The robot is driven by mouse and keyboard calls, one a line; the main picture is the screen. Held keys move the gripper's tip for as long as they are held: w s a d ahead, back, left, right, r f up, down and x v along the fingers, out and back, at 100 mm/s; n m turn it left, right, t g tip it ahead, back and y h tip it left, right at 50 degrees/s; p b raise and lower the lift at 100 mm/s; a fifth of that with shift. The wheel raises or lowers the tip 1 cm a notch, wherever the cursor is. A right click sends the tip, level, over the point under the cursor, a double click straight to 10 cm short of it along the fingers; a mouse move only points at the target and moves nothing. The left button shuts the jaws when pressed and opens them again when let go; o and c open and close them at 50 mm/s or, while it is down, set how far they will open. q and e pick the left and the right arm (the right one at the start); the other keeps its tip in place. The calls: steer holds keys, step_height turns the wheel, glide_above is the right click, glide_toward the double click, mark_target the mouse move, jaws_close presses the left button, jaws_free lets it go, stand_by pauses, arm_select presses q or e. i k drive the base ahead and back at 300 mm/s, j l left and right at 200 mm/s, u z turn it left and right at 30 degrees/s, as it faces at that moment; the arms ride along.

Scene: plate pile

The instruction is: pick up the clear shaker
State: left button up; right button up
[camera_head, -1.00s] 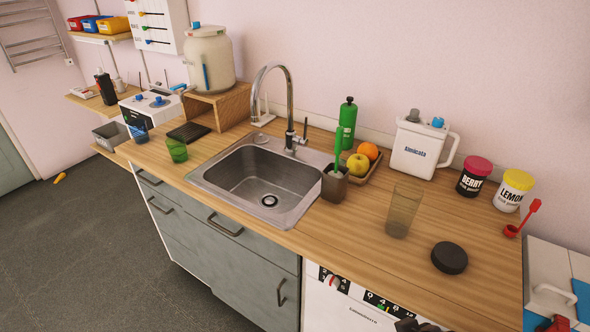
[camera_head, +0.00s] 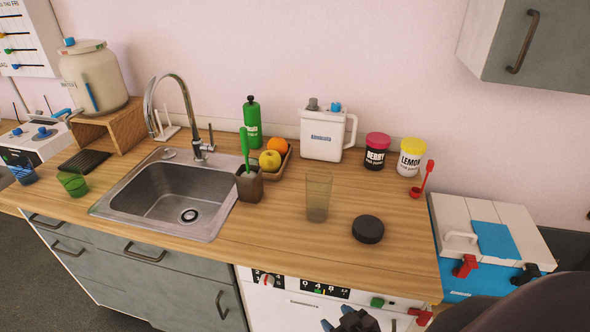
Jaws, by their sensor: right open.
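The clear shaker (camera_head: 318,197) is a tall, see-through, greyish tumbler. It stands upright and open-topped on the wooden counter, right of the sink. A round black lid (camera_head: 368,229) lies flat on the counter to its right, apart from it. My right gripper (camera_head: 345,322) shows only in part at the bottom edge, in front of and below the counter. It is open and well apart from the shaker. My left gripper is out of view.
A brush holder (camera_head: 249,184), a fruit tray (camera_head: 284,167) and a white jug (camera_head: 324,135) stand around the shaker. Berry (camera_head: 376,152) and lemon (camera_head: 411,157) tubs are at the back right. The counter's front strip is clear. A wall cabinet (camera_head: 550,45) hangs upper right.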

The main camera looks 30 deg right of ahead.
mark_target(319, 179)
steer(key=z, duration=1.15)
